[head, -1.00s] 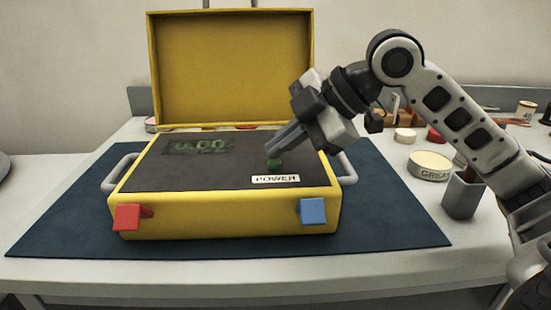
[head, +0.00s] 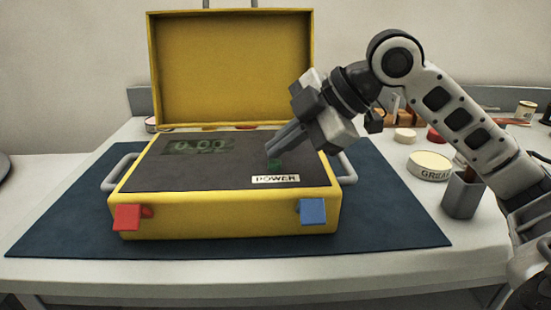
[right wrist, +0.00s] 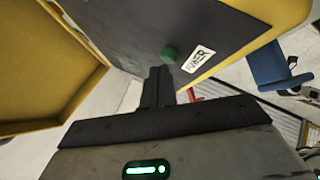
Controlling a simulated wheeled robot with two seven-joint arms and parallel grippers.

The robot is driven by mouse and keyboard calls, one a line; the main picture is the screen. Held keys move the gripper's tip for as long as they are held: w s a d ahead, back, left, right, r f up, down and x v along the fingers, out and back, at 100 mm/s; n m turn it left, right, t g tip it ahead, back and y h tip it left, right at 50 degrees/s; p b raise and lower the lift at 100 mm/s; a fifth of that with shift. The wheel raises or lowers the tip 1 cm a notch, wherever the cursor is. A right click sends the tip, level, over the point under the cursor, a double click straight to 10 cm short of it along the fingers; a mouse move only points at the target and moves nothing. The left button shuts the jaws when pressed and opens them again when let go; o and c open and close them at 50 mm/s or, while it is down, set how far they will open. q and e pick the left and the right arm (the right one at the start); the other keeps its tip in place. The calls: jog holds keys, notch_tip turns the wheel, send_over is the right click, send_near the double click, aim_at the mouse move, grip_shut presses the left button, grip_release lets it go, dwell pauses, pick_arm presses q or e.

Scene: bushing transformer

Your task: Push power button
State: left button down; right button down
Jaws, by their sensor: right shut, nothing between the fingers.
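A yellow case (head: 228,222) stands open with a dark top panel (head: 215,176). The green power button (head: 274,163) sits on the panel's right side, behind a white "POWER" label (head: 276,179). My right gripper (head: 270,154) is shut and empty, its fingertips right at the button in the head view. In the right wrist view the shut fingers (right wrist: 160,70) point at the panel near the button (right wrist: 170,54); I cannot tell whether they touch it. A display (head: 198,146) on the panel reads 0.00. My left gripper is not in view.
The case stands on a dark blue mat (head: 66,220) on a white table. A red clip (head: 127,217) and a blue clip (head: 313,211) are on its front. A grease tin (head: 430,166) and a grey cup (head: 463,194) stand at the right. The raised lid (head: 230,70) is behind.

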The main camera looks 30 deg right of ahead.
jog(key=shift+f, duration=0.15)
jog(key=shift+f+b, duration=0.3)
jog(key=shift+r+p, duration=0.5)
jog(key=shift+p, duration=0.15)
